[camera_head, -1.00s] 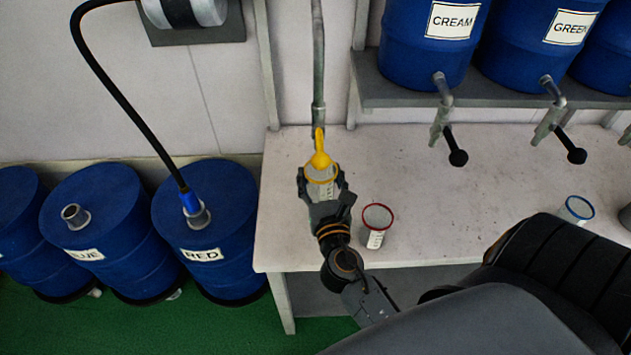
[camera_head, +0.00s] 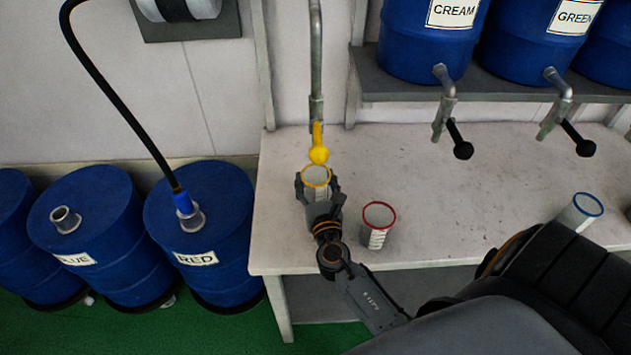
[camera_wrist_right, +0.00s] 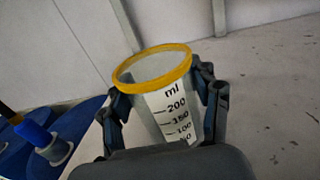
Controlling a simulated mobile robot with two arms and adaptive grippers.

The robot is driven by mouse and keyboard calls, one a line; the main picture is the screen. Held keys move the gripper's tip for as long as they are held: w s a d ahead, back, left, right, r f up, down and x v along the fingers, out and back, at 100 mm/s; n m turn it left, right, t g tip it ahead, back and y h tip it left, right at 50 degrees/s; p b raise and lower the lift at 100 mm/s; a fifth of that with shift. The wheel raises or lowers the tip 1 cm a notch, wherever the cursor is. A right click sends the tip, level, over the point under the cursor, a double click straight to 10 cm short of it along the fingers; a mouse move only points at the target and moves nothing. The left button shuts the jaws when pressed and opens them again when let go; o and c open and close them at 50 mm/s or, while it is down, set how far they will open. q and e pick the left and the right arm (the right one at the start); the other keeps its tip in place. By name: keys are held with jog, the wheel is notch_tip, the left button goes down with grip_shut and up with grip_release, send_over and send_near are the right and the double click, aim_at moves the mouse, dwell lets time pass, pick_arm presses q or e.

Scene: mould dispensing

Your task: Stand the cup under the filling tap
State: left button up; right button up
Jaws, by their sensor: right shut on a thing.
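The cup (camera_head: 317,186) is clear with a yellow rim and stands about upright. My right gripper (camera_head: 319,192) is shut around its sides. In the right wrist view the cup (camera_wrist_right: 165,92) shows a black ml scale, with a finger on either side. The filling tap (camera_head: 316,108) is a grey vertical pipe with a yellow lever (camera_head: 318,150). The lever's round end shows just behind the cup's rim. I cannot tell whether the cup touches the bench or hangs a little above it. My left gripper is not in view.
A red-rimmed cup (camera_head: 378,226) stands close to the right of my gripper on the bench (camera_head: 450,215). A blue-rimmed cup (camera_head: 579,212) is farther right. Blue drums with taps sit on a shelf (camera_head: 400,90) above. The RED drum (camera_head: 197,220) stands left of the bench.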

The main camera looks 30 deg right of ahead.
jog(key=shift+f, duration=0.2)
jog(key=o, duration=1)
jog(key=shift+r, duration=0.15)
jog(key=shift+s+a, duration=0.1)
jog(key=shift+s, duration=0.1)
jog(key=b+v, duration=0.2)
jog(key=v, duration=0.8)
jog(key=shift+s+a, duration=0.1)
jog(key=shift+s, duration=0.2)
jog(key=shift+s+a+r, duration=0.1)
jog(key=shift+s+a, duration=0.1)
jog(key=shift+s, duration=0.3)
